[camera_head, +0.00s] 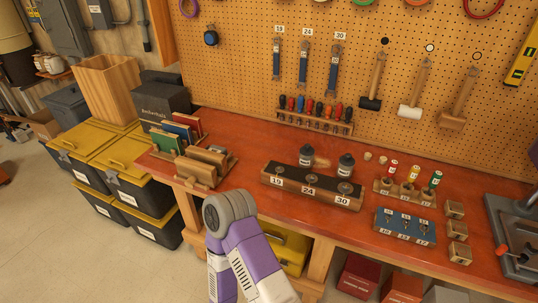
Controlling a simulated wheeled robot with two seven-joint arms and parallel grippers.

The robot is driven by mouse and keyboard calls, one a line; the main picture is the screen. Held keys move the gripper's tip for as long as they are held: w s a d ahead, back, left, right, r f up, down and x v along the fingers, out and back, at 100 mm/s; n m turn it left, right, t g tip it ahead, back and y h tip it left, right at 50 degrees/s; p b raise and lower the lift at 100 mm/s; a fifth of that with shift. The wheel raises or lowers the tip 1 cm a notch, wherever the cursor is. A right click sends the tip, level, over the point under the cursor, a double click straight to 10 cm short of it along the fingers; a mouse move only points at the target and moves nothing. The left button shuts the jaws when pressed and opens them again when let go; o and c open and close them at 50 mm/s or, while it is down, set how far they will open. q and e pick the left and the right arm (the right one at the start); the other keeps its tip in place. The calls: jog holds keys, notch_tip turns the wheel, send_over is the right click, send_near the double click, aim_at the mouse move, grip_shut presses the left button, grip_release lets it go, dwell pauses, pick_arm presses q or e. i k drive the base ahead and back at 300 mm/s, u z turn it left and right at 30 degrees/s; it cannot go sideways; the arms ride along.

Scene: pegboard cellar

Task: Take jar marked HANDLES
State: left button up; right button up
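Two dark jars with small labels stand at the back of the red-topped workbench (235,150). The left jar (306,156) and the right jar (346,165) are behind a long dark block (270,176) marked 19, 24 and 30. The writing on both jars is too small to read, so I cannot tell which one is marked HANDLES. A light wooden piece (321,162) lies between them. One purple and white arm of mine rises in front of the bench, well short of the jars. Neither gripper is in view.
Wooden holders with boards (180,135) stand at the bench's left end. A blue block (405,226), small wooden blocks (459,252) and a rack with coloured tops (405,192) are at the right. Black and yellow bins (130,180) stand left. The bench's left middle is clear.

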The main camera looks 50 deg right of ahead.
aim_at(305, 163)
jog(key=z, duration=0.15)
jog(key=i, duration=1.1)
jog(key=z, duration=0.65)
